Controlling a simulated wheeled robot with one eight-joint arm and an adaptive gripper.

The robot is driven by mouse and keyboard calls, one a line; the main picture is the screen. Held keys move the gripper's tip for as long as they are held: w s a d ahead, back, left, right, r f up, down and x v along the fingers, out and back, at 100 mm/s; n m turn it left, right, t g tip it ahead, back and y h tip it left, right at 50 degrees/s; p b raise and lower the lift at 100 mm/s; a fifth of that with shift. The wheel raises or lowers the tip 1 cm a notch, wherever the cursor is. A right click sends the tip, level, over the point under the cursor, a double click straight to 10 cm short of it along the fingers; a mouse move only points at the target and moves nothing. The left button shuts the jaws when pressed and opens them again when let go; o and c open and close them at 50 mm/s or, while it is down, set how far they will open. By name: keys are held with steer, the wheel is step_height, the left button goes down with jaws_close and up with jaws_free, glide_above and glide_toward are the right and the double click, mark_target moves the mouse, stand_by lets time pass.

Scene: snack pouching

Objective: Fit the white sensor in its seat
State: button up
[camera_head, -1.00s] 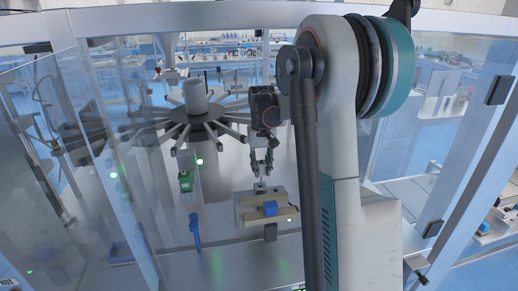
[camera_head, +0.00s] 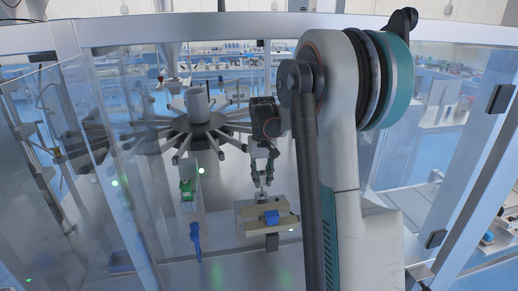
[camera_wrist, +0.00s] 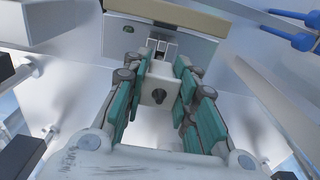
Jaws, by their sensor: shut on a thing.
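The white sensor (camera_wrist: 158,88) is a small pale block with a dark round mark on its near face. My gripper (camera_wrist: 155,82) is shut on it, with teal pads on both sides in the wrist view. Just beyond the sensor is a pale fixture (camera_wrist: 190,45) with a beige top and a dark slotted part at its middle. The sensor's far end reaches close to this part; I cannot tell whether they touch. In the head view my gripper (camera_head: 263,178) points down at the back of the fixture (camera_head: 246,216), and the sensor shows only as a small pale spot.
A blue block (camera_head: 270,216) sits on the front of the fixture. A green part (camera_head: 187,190) and a blue tool-like piece (camera_head: 196,240) stand to the left. A dark wheel with radial arms (camera_head: 205,128) is behind. Clear panels enclose the sides.

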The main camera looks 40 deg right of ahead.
mark_target(263, 187)
steer(key=shift+s+a+f+b, duration=0.15)
steer(key=shift+f+b, duration=0.6)
steer(key=shift+f, duration=0.45)
steer(key=shift+s+d+f+b, duration=0.1)
steer(key=shift+f+b, duration=0.6)
steer(key=shift+f, duration=0.5)
stand_by(0.4)
steer(key=o, duration=1.2)
steer(key=shift+c, duration=0.2)
